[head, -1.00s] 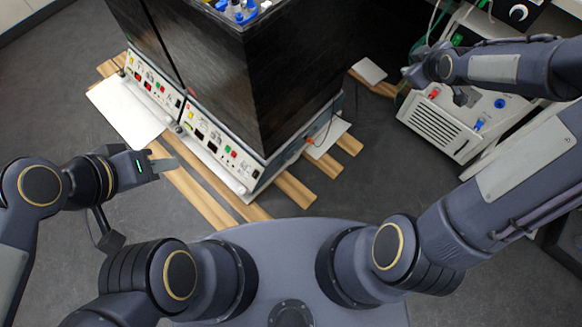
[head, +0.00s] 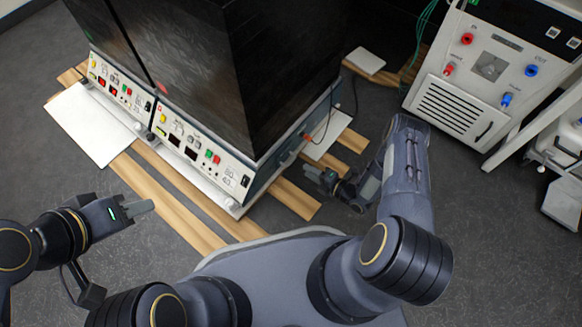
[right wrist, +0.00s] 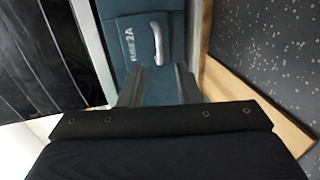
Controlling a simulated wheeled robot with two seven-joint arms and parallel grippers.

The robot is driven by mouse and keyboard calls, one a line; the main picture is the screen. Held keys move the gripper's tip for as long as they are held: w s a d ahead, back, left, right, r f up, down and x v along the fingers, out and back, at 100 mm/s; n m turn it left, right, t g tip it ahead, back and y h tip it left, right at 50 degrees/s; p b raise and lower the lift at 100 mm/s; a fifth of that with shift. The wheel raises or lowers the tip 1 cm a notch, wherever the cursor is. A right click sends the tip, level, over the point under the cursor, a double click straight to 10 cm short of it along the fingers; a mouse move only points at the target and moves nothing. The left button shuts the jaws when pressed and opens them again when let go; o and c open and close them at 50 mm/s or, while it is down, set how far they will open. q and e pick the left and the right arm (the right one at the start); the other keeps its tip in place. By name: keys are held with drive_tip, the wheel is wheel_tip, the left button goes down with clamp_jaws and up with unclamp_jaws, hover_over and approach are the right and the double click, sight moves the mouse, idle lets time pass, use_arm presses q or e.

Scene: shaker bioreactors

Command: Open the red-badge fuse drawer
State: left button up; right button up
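A teal fuse drawer front (right wrist: 130,20) marked "FUSE 2A" shows in the right wrist view, with a pale bar handle (right wrist: 157,42) on it. No red badge can be made out. My right gripper (right wrist: 160,85) is open, its two fingers pointing toward the panel, with the handle just beyond the fingertips and apart from them. In the head view my right gripper (head: 316,174) is low beside the right side of the shaker bioreactor (head: 205,148); the drawer is too small to tell there. My left gripper (head: 146,207) is away at the left, near the wooden slats, its opening unclear.
The bioreactor stands on wooden slats (head: 165,200) with white plates (head: 90,125) around its base. A white instrument (head: 465,85) stands at the upper right. Dark floor is free between them.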

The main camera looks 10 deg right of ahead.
drive_tip(key=b+x, duration=0.2)
drive_tip(key=x, duration=0.5)
drive_tip(key=shift+w+a+b, duration=0.25)
drive_tip(key=shift+b, duration=0.1)
clamp_jaws()
drive_tip(key=shift+s, duration=0.1)
